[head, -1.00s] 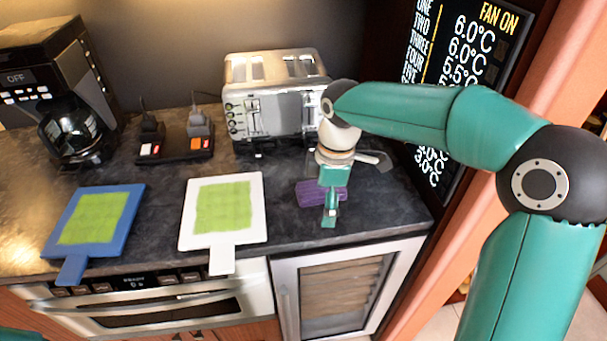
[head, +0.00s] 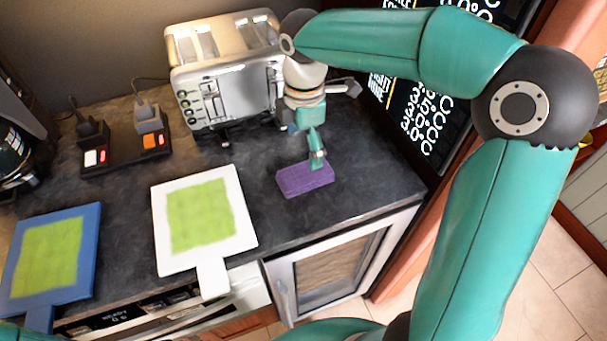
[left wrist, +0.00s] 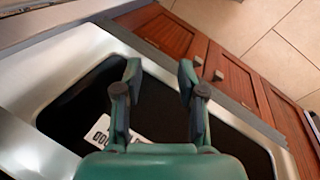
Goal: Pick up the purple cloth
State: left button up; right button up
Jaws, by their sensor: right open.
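The purple cloth (head: 304,179) is a folded, block-like piece lying on the dark countertop, right of the white board. My right gripper (head: 317,163) points down just above the cloth's far right part, and its tip overlaps the cloth in the head view. I cannot tell whether it touches the cloth. It is open and nothing is seen held in it. My left gripper shows in the left wrist view (left wrist: 160,95), with its two fingers apart and nothing between them.
A silver toaster (head: 225,80) stands behind the cloth. A white board (head: 160,240) and a blue board (head: 95,240), each with a green square, lie to the left. A power strip (head: 120,153) is behind them. A glass-fronted door (head: 335,265) is below the counter edge.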

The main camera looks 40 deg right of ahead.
aim_at(305, 172)
notch_tip(305, 172, down, 3)
jog(key=shift+d+f+p, duration=0.1)
jog(key=shift+f+p, duration=0.25)
jog(key=shift+f, duration=2.3)
jog(key=shift+c, duration=0.2)
jog(key=c, duration=1.1)
jog(key=shift+r, duration=0.1)
notch_tip(305, 172, up, 20)
jog(key=shift+p, duration=0.4)
